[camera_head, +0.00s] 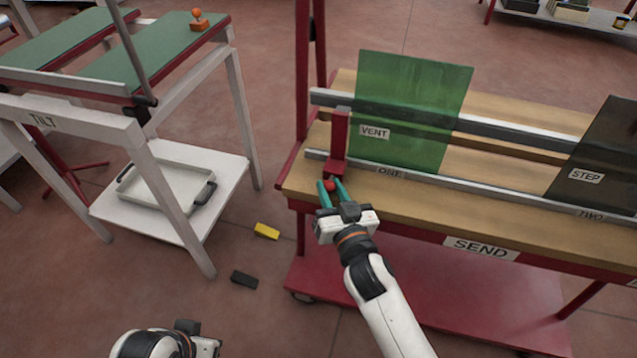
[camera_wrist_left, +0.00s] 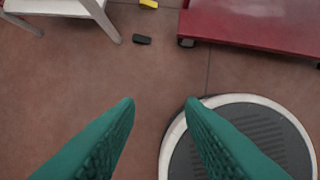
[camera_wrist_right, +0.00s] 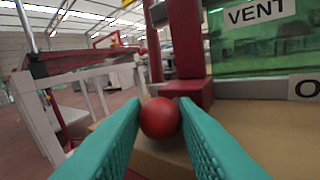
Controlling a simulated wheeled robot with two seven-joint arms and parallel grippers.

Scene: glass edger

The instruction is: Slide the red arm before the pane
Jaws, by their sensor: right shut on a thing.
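The red arm (camera_head: 339,145) stands upright on the rail at the left end of the SEND cart, just left of the green pane (camera_head: 411,112) labelled VENT. My right gripper (camera_head: 330,186) is shut on this knob, one teal finger on each side. My left gripper (camera_wrist_left: 160,101) is open and empty above the floor; in the head view only part of its wrist shows at the bottom left.
A dark pane (camera_head: 606,150) labelled STEP stands farther right on the cart's rails (camera_head: 480,196). A white TILT table (camera_head: 75,118) with a tray (camera_head: 168,187) on its shelf stands left. A yellow block (camera_head: 266,231) and a black block (camera_head: 244,279) lie on the floor.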

